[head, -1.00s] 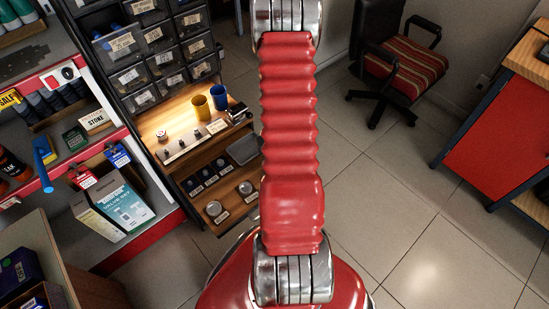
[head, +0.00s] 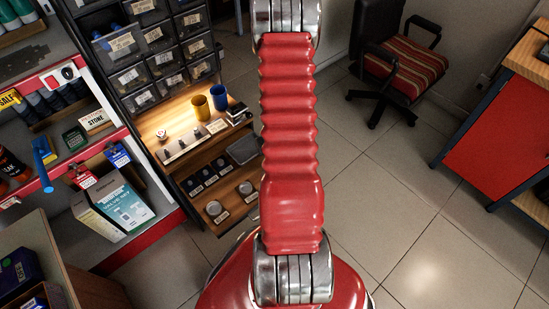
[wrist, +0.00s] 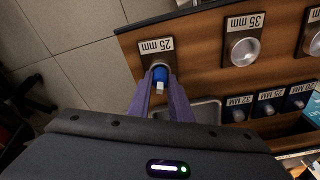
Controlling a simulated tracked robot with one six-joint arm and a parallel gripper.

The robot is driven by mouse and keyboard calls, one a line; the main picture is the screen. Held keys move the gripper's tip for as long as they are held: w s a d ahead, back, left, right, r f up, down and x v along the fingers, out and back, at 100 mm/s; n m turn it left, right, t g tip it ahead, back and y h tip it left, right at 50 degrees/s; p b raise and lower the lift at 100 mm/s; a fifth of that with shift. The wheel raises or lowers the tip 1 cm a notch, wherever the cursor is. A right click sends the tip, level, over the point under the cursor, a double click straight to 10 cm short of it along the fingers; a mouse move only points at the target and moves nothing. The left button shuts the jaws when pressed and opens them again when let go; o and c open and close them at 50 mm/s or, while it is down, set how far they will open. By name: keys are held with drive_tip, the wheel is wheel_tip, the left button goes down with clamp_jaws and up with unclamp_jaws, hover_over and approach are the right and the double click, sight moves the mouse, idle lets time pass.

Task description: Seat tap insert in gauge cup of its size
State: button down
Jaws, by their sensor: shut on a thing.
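In the wrist view, my gripper (wrist: 161,79) has its two purple fingers closed on a small tap insert (wrist: 160,74), blue with a pale end. The insert is at the gauge cup labelled 25 mm (wrist: 157,65), whose rim shows just beyond it. The fingers and insert hide most of that cup, so I cannot tell how deep the insert sits. The gauge cup labelled 35 mm (wrist: 243,50) stands beside it and looks empty. A third cup (wrist: 315,42) is cut off at the right edge. In the head view my red arm hides the gripper and insert.
A grey tray (wrist: 205,108) lies close to the fingers. Small holders labelled 32, 25 and 20 MM (wrist: 268,108) are to the right. In the head view, a yellow cup (head: 202,107) and a blue cup (head: 219,97) stand on the shelf above. Open floor (head: 390,200) lies right.

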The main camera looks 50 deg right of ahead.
drive_tip(key=shift+f, duration=0.55)
drive_tip(key=shift+r, duration=0.85)
idle(0.4)
drive_tip(key=shift+f, duration=0.85)
idle(1.0)
drive_tip(key=c, duration=1.9)
unclamp_jaws()
wheel_tip(320, 180, up, 11)
drive_tip(key=s, duration=0.1)
drive_tip(key=shift+a, duration=0.35)
